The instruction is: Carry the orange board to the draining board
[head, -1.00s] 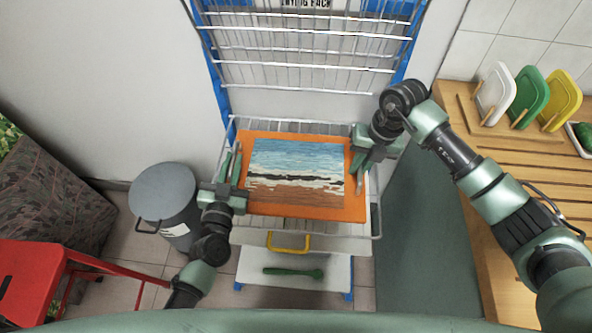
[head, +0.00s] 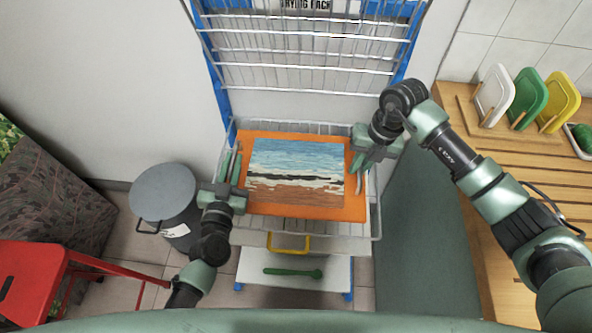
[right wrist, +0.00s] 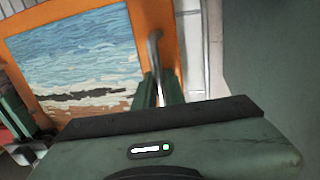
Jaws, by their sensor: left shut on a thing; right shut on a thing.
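The orange board (head: 355,208) has a painted sea-and-beach picture on its face and lies level over a wire shelf. It also shows in the right wrist view (right wrist: 75,15). My left gripper (head: 236,166) is shut at the board's left edge. My right gripper (head: 364,165) is shut at its right edge; in the right wrist view its fingers (right wrist: 158,92) close on a grey metal handle (right wrist: 153,42) at that edge. Whether the board touches the shelf cannot be told. The grooved wooden surface at right, seemingly the draining board (head: 535,182), is partly behind my right arm.
A blue-framed wire drying rack (head: 300,65) stands behind the board. White, green and yellow boards (head: 530,98) stand on the wooden counter. A grey bin (head: 163,192) and red stool (head: 30,270) are at left. A yellow handle (head: 288,243) is below the board.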

